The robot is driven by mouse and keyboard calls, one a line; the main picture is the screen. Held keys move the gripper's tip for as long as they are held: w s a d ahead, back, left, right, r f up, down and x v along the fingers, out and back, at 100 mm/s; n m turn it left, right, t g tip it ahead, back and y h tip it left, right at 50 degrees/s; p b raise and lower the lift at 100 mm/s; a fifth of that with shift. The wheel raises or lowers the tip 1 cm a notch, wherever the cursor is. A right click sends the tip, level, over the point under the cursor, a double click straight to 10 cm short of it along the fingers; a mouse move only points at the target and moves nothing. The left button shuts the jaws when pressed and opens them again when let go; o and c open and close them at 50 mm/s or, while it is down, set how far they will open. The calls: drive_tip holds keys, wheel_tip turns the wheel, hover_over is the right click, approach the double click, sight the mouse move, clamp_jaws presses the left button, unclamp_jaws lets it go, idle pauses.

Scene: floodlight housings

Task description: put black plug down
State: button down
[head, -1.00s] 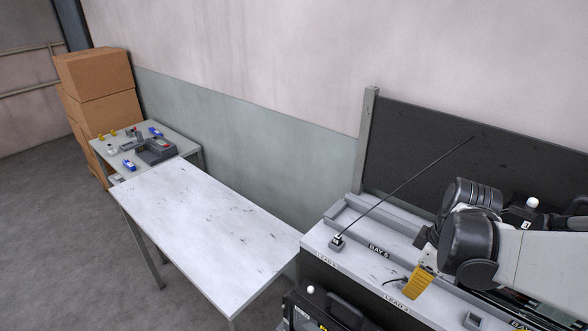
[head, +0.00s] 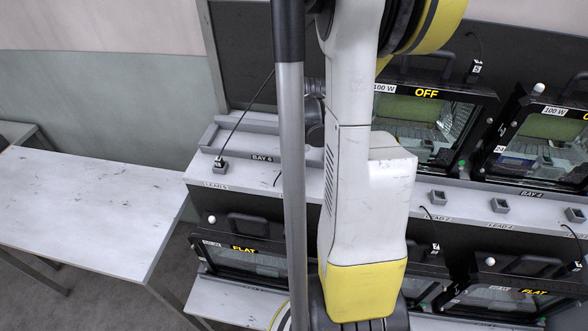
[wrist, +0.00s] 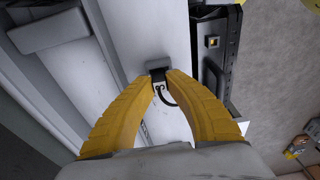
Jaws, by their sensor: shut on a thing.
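My gripper (wrist: 160,78) has its yellow fingers closed together at the tips in the wrist view, above a white shelf (wrist: 150,25). A small dark grey block (wrist: 158,64) sits right at the fingertips. A thin black cord (wrist: 165,97) curls out between the fingers. The black plug itself is mostly hidden by the fingertips, and I cannot tell whether it touches the block or the shelf. In the head view my arm hides the gripper and what it holds.
Another plug (head: 220,165) with a taut cord stands at the shelf's left end, by the BAY 6 label (head: 262,158). Small grey holders (head: 499,205) line the shelf front. Floodlight housings (head: 425,120) stand behind and below. A white table (head: 90,205) at left is clear.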

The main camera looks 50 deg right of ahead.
drive_tip(key=shift+s+r, duration=0.1)
drive_tip(key=c, duration=1.4)
unclamp_jaws()
drive_tip(key=shift+c, duration=0.2)
wheel_tip(320, 180, up, 12)
drive_tip(key=s+p, duration=0.1)
drive_tip(key=p, duration=0.2)
drive_tip(key=w+a+r+m+t, duration=0.1)
drive_tip(key=a+r+m+t, duration=0.1)
drive_tip(key=a, duration=1.3)
drive_tip(key=w+a+r+m+t, duration=0.1)
drive_tip(key=a+r+m+t, duration=0.2)
drive_tip(key=a, duration=1.1)
wheel_tip(320, 180, up, 2)
drive_tip(key=shift+a+r+t+h, duration=0.1)
drive_tip(key=shift+a+t+h, duration=0.25)
drive_tip(key=shift+t, duration=0.15)
